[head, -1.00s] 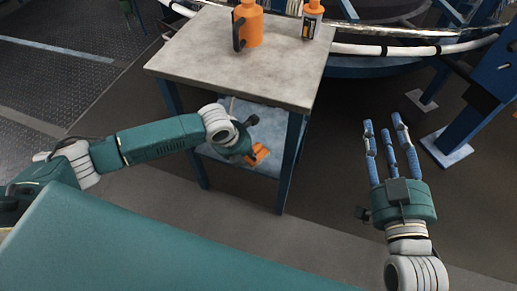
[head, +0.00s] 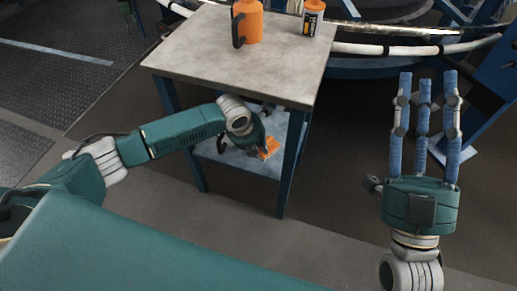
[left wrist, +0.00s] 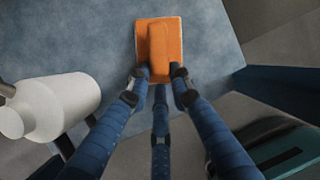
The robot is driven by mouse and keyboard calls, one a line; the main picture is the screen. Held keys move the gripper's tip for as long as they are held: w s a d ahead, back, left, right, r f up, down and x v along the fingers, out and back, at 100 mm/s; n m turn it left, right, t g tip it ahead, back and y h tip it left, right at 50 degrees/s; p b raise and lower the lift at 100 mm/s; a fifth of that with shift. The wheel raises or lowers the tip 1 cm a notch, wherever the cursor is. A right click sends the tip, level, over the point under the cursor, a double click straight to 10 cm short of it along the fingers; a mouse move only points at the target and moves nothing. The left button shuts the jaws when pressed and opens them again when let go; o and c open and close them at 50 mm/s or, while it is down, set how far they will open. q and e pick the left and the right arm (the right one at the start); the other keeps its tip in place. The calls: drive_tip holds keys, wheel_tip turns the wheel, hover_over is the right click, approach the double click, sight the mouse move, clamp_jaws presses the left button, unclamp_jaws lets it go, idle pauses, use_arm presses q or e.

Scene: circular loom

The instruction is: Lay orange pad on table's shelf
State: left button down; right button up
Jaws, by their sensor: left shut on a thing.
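The orange pad (head: 270,148) is at the lower shelf (head: 240,161) of the table, partly hidden by my left gripper (head: 262,149). In the left wrist view the orange pad (left wrist: 158,38) has a narrower raised part along its middle. The fingertips of my left gripper (left wrist: 157,80) are closed on its near end. The blue-grey shelf surface (left wrist: 75,40) lies beneath the pad; I cannot tell if the pad rests flat on it. My right gripper (head: 428,85) is open and empty, fingers pointing up the picture, to the right of the table.
The grey tabletop (head: 220,60) is above the shelf, with blue legs (head: 289,165) at its corners.

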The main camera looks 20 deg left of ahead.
use_arm(q)
drive_tip(key=c, duration=1.6)
unclamp_jaws()
drive_tip(key=shift+f, duration=0.1)
drive_tip(key=shift+o, duration=0.2)
